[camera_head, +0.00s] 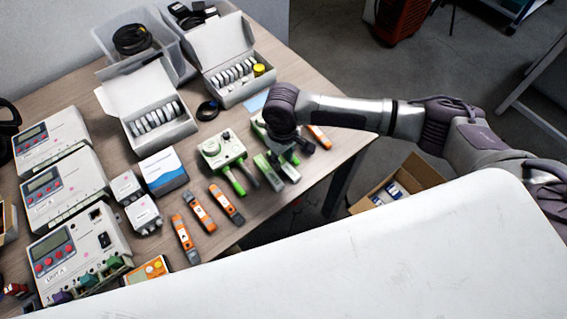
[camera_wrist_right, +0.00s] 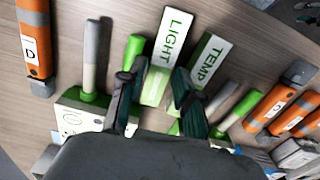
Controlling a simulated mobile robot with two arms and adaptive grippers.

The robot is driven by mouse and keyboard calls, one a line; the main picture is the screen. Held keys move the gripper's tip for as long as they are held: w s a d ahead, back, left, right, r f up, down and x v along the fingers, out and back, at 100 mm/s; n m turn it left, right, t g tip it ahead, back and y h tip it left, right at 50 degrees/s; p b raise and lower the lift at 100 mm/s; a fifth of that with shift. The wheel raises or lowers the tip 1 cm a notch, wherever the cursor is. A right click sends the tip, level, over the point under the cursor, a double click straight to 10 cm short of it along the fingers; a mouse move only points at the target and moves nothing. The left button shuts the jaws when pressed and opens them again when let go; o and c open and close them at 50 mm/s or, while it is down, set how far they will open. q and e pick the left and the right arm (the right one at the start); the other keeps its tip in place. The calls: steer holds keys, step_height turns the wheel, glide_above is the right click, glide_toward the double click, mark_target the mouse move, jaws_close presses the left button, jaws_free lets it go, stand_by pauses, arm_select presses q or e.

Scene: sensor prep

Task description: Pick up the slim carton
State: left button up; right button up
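My right gripper (camera_head: 290,148) is over the front right part of the table; in the right wrist view its two dark fingers (camera_wrist_right: 157,82) are apart. Between them lies a slim white-and-green piece labelled LIGHT (camera_wrist_right: 168,45), with a visible gap beside it. A similar piece labelled TEMP (camera_wrist_right: 208,60) lies just right of it, partly behind a finger. Both lie flat on the wood; I cannot tell which is the slim carton. A blue-and-white box (camera_head: 163,171) stands left of them in the head view. My left gripper is not in view.
Green-and-white devices with handles (camera_head: 222,152) lie close beside the gripper. Orange testers (camera_head: 199,210) lie to the left, and grey meter units (camera_head: 65,188) stand farther left. Open white boxes (camera_head: 152,108) are at the back. The table's right edge is near; an open cardboard box (camera_head: 412,172) is beyond it.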

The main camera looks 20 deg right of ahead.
steer(key=shift+f, duration=0.9)
jaws_close()
steer(key=shift+r, duration=0.2)
